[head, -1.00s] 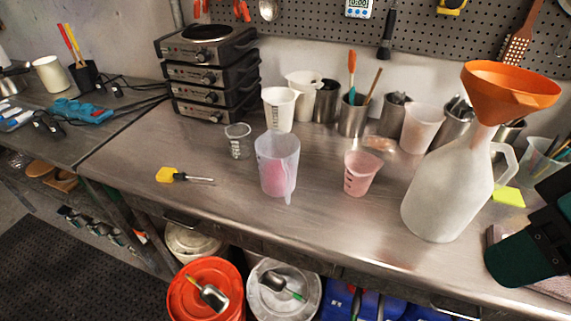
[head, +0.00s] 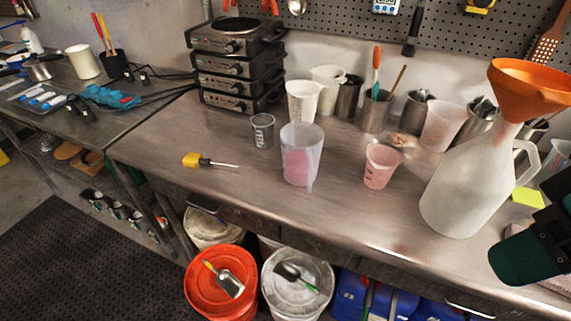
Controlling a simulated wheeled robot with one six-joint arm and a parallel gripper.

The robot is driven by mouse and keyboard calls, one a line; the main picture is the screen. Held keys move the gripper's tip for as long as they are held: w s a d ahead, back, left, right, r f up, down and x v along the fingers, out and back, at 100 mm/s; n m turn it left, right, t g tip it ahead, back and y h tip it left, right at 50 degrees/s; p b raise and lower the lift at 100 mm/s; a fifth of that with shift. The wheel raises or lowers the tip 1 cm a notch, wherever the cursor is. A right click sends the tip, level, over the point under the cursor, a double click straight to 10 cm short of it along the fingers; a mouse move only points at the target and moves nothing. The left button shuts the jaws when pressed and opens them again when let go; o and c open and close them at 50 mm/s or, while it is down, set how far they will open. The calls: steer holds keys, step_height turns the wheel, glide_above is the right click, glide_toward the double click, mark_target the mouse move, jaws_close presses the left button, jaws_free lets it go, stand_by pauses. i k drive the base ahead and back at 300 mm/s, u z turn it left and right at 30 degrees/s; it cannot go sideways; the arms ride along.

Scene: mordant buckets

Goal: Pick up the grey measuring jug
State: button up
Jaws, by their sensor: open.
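A small grey, see-through measuring jug (head: 262,131) with markings stands upright on the steel bench, left of the middle of the view. A taller cloudy jug (head: 302,140) with pink showing in its lower part stands just right of it and nearer the front. A pink measuring jug (head: 381,167) stands further right.
A yellow-handled tool (head: 208,161) lies left of the jugs. White jugs (head: 303,103) and metal pots stand behind. A large white jug (head: 468,185) with an orange funnel (head: 530,88) stands right. Stacked hotplates (head: 237,65) stand back left. The bench front is mostly clear.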

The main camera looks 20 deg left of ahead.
mark_target(302, 142)
steer(key=u, duration=0.9)
steer(key=k, duration=1.15)
steer(key=u, duration=1.4)
steer(key=i, duration=1.35)
steer(key=z, duration=0.85)
steer(key=i, duration=0.6)
steer(key=z, duration=1)
steer(key=i, duration=0.25)
steer(key=z, duration=0.2)
